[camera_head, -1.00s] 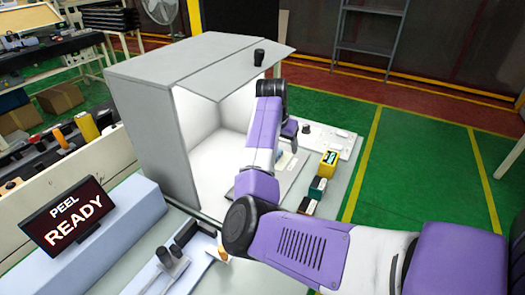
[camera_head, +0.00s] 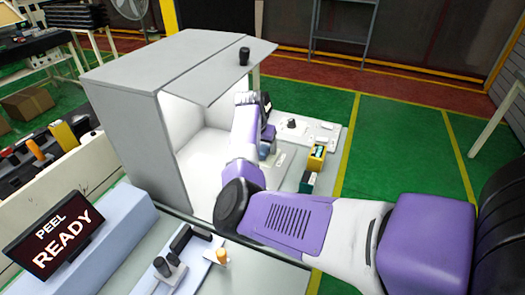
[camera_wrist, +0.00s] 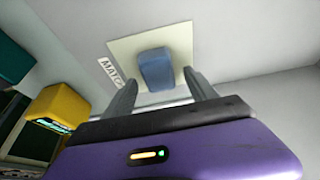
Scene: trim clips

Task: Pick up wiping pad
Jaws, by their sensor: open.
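The wiping pad appears to be the blue block (camera_wrist: 156,68) in the wrist view. It lies on a cream square plate (camera_wrist: 122,50) with a small label beside it. My gripper (camera_wrist: 160,78) is open. Its two grey fingers point toward the pad, one on each side of its near end in the picture. I cannot tell whether they touch it or how high they are above it. In the head view my gripper (camera_head: 267,138) is at the right of the grey booth's opening, and the pad is largely hidden by my arm.
The grey booth (camera_head: 125,130) with a raised lid stands left of my arm. A yellow device (camera_head: 317,152) and a teal block (camera_head: 307,182) stand right of my gripper; the yellow device also shows in the wrist view (camera_wrist: 62,104). A "PEEL READY" screen (camera_head: 52,235) is front left.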

